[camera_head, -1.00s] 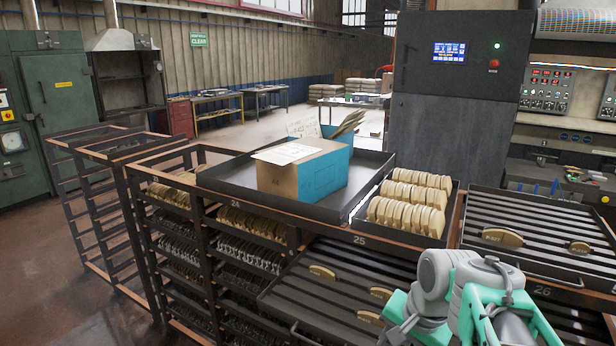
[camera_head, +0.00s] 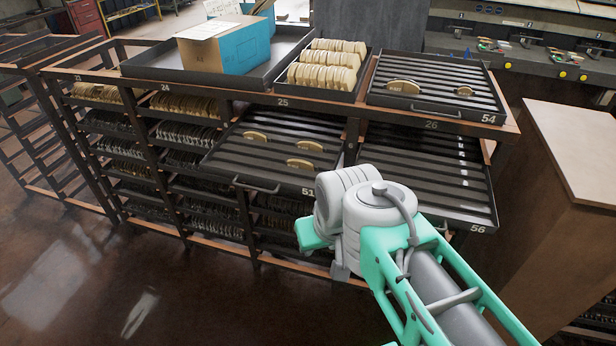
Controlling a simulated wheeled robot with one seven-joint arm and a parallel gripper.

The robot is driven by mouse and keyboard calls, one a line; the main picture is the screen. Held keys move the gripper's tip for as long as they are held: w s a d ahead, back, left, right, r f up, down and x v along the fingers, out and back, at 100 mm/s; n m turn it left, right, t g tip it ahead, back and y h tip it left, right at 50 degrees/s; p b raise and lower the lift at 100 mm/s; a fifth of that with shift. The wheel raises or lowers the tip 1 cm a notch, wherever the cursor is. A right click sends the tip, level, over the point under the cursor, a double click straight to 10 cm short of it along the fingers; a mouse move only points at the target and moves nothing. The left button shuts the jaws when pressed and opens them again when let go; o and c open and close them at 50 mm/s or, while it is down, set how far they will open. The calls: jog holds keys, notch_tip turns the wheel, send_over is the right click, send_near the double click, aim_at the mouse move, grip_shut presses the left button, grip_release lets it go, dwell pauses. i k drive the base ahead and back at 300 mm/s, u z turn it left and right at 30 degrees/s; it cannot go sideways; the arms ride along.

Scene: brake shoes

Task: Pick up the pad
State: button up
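Tan curved pads lie in several places, and I cannot tell which one the task means. In the pulled-out slotted tray 51 (camera_head: 225,160) stand three: a back-left pad (camera_head: 255,136), a right pad (camera_head: 311,146) and a front pad (camera_head: 300,163). In tray 54 (camera_head: 440,108) stand a larger pad (camera_head: 403,87) and a smaller pad (camera_head: 464,91). The tray between (camera_head: 292,76) holds rows of upright pads (camera_head: 327,76). My mint and white arm reaches in from the lower right, in front of the trays.
Slotted tray 56 (camera_head: 455,190) looks empty, partly behind my arm. A cardboard and blue box (camera_head: 227,47) stands in the back-left tray (camera_head: 150,68). The rack's (camera_head: 190,234) lower shelves hold more pads. A wooden-topped cabinet (camera_head: 575,140) stands at right. Floor is clear at lower left.

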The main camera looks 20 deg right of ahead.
aim_at(298, 163)
jog(key=z, duration=0.4)
jog(key=i, duration=0.45)
jog(key=u, duration=0.1)
jog(key=k, duration=0.35)
jog(key=u, duration=0.65)
jog(key=i, duration=1.05)
jog(key=u, duration=1.25)
